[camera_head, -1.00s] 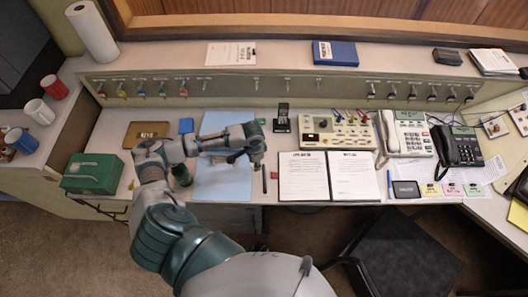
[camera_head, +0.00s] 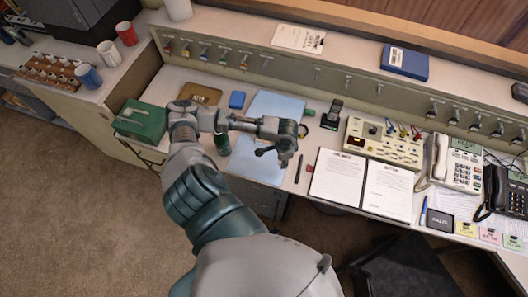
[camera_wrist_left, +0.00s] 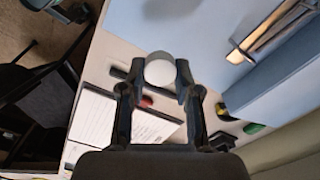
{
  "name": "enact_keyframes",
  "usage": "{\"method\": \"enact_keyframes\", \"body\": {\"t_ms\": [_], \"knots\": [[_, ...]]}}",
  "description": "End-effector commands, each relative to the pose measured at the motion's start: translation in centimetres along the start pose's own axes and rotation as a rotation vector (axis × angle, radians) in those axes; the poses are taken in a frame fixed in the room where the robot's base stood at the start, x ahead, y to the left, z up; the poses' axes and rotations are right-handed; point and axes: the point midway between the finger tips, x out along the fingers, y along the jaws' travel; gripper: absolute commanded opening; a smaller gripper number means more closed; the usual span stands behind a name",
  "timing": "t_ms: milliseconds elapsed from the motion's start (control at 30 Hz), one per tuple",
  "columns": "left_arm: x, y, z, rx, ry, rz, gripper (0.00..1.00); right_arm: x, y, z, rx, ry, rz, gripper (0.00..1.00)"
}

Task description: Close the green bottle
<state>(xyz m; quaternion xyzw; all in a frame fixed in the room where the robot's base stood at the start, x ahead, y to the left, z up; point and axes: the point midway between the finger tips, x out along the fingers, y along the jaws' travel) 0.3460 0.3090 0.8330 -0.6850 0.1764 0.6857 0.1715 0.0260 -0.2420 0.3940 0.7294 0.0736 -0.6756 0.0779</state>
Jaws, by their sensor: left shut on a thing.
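The green bottle (camera_head: 222,144) stands at the left side of the light blue mat (camera_head: 255,165), partly hidden behind my left arm in the head view. My left gripper (camera_head: 271,154) is to the right of the bottle, over the mat's right edge, and apart from the bottle. In the left wrist view my left gripper (camera_wrist_left: 160,76) is shut on a round white cap-like piece (camera_wrist_left: 159,68) between its fingertips. The bottle's mouth is not clearly seen. My right gripper is not in view.
A green box (camera_head: 140,122) and a brown board (camera_head: 200,94) lie left of the mat. Papers (camera_head: 337,175), a beige switch box (camera_head: 384,143) and phones (camera_head: 462,163) stand to the right.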

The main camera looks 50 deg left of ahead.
Motion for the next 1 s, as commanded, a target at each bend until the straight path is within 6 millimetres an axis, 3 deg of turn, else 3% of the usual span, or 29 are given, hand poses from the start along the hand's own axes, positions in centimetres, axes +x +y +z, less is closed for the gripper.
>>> {"method": "enact_keyframes", "body": {"t_ms": [200, 400, 600, 867, 1000], "knots": [[-5.4, 1.3, -8.1, -0.224, 0.021, 0.027, 0.22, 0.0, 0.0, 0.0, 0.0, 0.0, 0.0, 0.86], [-12.1, 3.0, -14.0, -0.409, 0.01, 0.017, 0.22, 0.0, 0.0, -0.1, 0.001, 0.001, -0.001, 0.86], [-15.3, 3.9, -15.9, -0.491, 0.003, -0.003, 0.22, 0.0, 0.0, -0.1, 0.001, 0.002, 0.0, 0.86], [-15.5, 3.9, -16.0, -0.499, 0.0, -0.005, 0.22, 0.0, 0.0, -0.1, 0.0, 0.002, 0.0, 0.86], [-15.5, 3.9, -16.0, -0.498, 0.001, -0.005, 0.22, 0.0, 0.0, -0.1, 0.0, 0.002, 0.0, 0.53]]}}
